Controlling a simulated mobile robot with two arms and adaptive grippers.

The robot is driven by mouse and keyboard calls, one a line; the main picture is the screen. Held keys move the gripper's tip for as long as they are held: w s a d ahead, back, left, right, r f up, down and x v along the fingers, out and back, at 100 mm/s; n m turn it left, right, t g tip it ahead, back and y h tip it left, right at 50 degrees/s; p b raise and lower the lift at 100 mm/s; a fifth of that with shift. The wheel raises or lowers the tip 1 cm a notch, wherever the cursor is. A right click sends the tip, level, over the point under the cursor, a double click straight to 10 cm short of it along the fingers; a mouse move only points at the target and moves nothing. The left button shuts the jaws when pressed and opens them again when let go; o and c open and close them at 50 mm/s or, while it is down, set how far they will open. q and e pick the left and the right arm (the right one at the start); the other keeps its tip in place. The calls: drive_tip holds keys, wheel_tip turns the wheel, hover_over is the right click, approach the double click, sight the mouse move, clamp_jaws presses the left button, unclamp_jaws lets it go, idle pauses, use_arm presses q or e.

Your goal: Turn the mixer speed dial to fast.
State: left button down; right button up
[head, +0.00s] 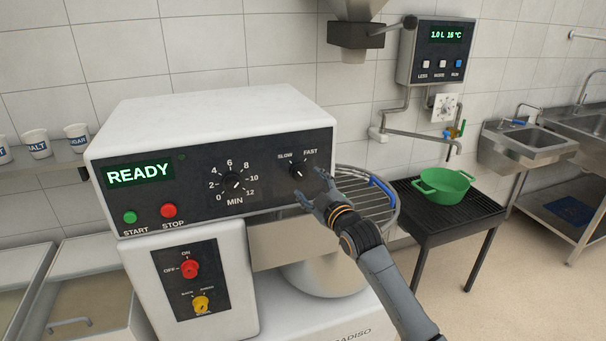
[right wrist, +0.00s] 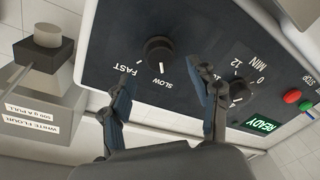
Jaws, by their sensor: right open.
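The mixer speed dial (head: 298,171) is a black knob at the right end of the mixer's dark control panel, under the labels SLOW and FAST. Its white mark appears to lean toward SLOW, but it is small. In the right wrist view the dial (right wrist: 159,52) stands just beyond the fingertips, between their lines, with both labels on the near side. My right gripper (head: 311,188) is open and empty in front of the panel, just below and right of the dial in the head view. Its two fingers (right wrist: 164,82) are spread and look apart from the dial. My left gripper is not in view.
The minute timer dial (head: 235,184) is left of the speed dial, close to one finger in the wrist view. START (head: 130,217) and STOP (head: 169,210) buttons sit farther left. The wire bowl guard (head: 375,205) is right of the panel.

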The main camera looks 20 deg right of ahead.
sight(302, 176)
drive_tip(key=shift+w+a+p, duration=0.15)
drive_tip(key=shift+w+p, duration=0.05)
drive_tip(key=shift+w, duration=1.05)
drive_tip(key=shift+w+a+p, duration=0.15)
drive_tip(key=shift+w, duration=1.1)
drive_tip(key=c, duration=1.2)
